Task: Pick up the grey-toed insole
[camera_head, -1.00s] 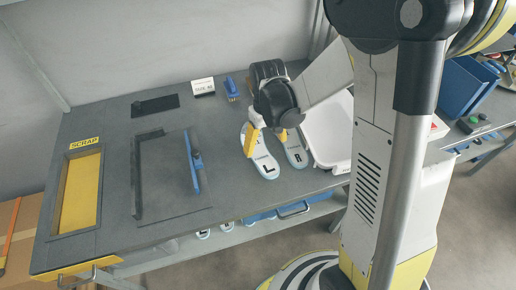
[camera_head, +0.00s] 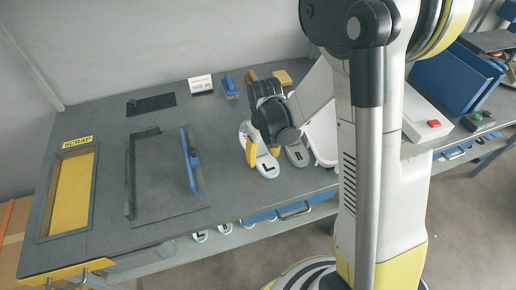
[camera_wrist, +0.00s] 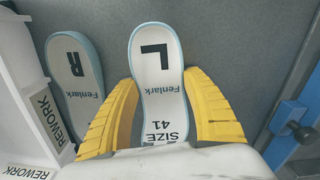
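The insole marked L (camera_head: 268,168) lies on the grey bench, its heel toward the front edge. In the wrist view, this L insole (camera_wrist: 157,65) is white with a pale blue edge and reads "Fenlark" and "SIZE 41". Its toe end is hidden under my gripper, so I cannot tell the toe's colour. An insole marked R (camera_wrist: 75,75) lies beside it, and shows in the head view (camera_head: 297,154). My gripper (camera_wrist: 163,88) is open, one yellow finger on each side of the L insole, close to its edges. I cannot tell whether they touch.
A white tray (camera_wrist: 22,110) with REWORK labels stands close beside the R insole. A yellow SCRAP opening (camera_head: 72,195) is at the left. More insoles (camera_head: 225,228) sit below the bench.

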